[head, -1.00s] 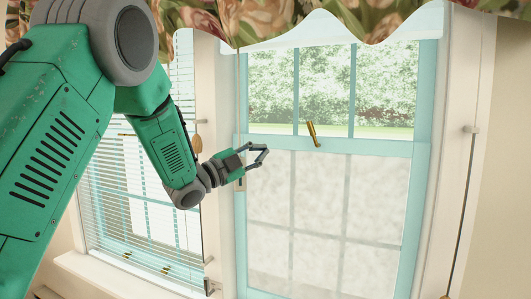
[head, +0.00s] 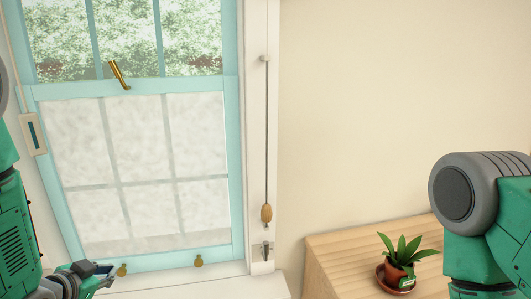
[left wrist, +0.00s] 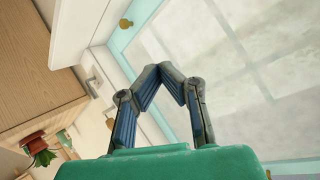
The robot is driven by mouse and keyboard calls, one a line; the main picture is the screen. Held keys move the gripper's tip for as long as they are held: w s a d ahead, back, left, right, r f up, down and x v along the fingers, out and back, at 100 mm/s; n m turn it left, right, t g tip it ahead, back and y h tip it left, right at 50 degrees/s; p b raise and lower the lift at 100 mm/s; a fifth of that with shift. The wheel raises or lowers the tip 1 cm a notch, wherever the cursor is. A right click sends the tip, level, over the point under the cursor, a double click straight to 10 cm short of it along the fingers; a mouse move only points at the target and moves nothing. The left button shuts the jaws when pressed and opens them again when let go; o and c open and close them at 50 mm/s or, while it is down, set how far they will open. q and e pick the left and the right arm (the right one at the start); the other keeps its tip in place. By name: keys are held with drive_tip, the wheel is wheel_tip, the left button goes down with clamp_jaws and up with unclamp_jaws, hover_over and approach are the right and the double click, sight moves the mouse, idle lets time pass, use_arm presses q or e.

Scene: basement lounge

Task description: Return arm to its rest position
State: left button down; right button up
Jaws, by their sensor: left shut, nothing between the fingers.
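My left gripper (head: 92,272) is at the lower left of the head view, in front of the bottom of the window, near the sill. In the left wrist view its fingers (left wrist: 160,72) meet at their tips, with nothing between them. The left arm is mostly cut off by the left edge of the head view. Part of my right arm (head: 480,225) shows at the right edge of the head view; its gripper is out of view.
A sash window with a light blue frame (head: 236,150) fills the left, above a white sill (head: 215,287). A pull cord with a wooden knob (head: 266,213) hangs beside it. A wooden cabinet (head: 340,257) at the lower right holds a potted plant (head: 400,260). The wall between is bare.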

use_arm(q)
drive_tip(key=s+d+f+n+g, duration=0.2)
drive_tip(key=s+f+g, duration=0.1)
drive_tip(key=s+f, duration=0.4)
drive_tip(key=s+d+f+n+g, duration=0.1)
drive_tip(key=s+d+f+g, duration=0.2)
drive_tip(key=s+f, duration=0.5)
drive_tip(key=s+d+f+n+g, duration=0.1)
drive_tip(key=s+f+g, duration=0.1)
drive_tip(key=s, duration=0.7)
drive_tip(key=s+d+f+n+g+y+b, duration=0.1)
drive_tip(key=s+d+f+g, duration=0.1)
drive_tip(key=s, duration=0.6)
wheel_tip(320, 180, down, 2)
drive_tip(key=shift+s+f+n+g+b, duration=0.1)
drive_tip(key=shift+s+n+g+b, duration=0.25)
drive_tip(key=shift+g, duration=0.25)
drive_tip(key=shift+w+d, duration=0.1)
drive_tip(key=shift+w, duration=0.05)
